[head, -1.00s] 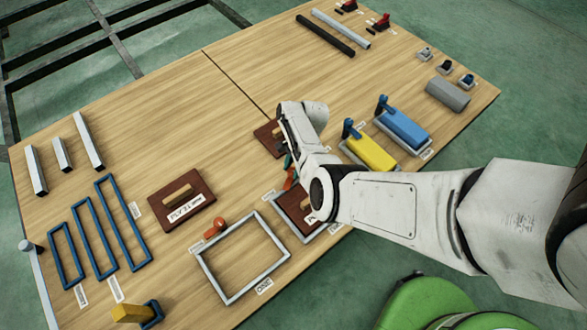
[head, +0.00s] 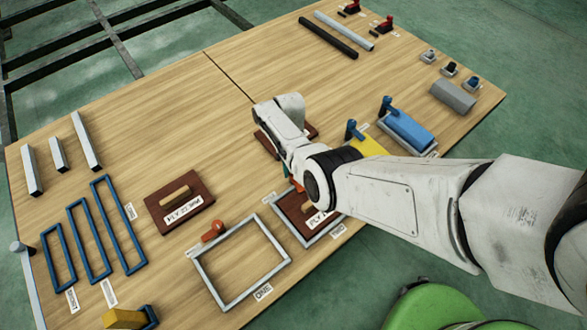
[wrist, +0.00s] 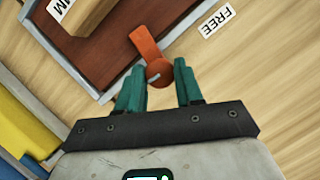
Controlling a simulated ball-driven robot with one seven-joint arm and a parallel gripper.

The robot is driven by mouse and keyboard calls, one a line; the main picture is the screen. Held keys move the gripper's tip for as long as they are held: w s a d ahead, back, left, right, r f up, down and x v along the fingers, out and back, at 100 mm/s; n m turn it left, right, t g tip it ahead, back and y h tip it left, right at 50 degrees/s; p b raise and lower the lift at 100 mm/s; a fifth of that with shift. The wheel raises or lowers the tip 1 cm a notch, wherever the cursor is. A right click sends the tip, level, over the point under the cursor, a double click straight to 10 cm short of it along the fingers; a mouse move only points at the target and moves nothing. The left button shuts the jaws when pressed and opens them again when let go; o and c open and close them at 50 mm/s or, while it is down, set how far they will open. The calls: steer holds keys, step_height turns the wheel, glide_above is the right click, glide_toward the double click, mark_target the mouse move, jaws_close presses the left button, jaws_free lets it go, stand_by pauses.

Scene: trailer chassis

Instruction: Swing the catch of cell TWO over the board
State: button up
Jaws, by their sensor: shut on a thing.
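The orange catch of cell TWO shows in the wrist view (wrist: 146,44), its pivot end between the teal fingers of my gripper (wrist: 158,84). My gripper is shut on it. The catch's free arm crosses the grey frame rim, its tip above the brown board (wrist: 112,62). In the head view, cell TWO's grey frame (head: 333,226) holds this brown board (head: 289,208) with a wooden handle. The catch (head: 298,186) is mostly hidden there by my arm, as are my fingers.
A FREE label (wrist: 217,20) lies beside the catch. Empty frame ONE (head: 207,281), with its own orange catch (head: 212,231), is to the left. Another brown board (head: 160,211) lies further left. Yellow (head: 366,146) and blue (head: 410,131) blocks stand to the right.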

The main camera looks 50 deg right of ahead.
steer(key=shift+n+h, duration=0.3)
steer(key=shift+n, duration=0.6)
steer(key=shift+a+g, duration=0.1)
steer(key=shift+g, duration=0.2)
steer(key=o, duration=1)
steer(key=p+v, duration=0.2)
steer(key=v, duration=0.8)
steer(key=shift+r, duration=0.35)
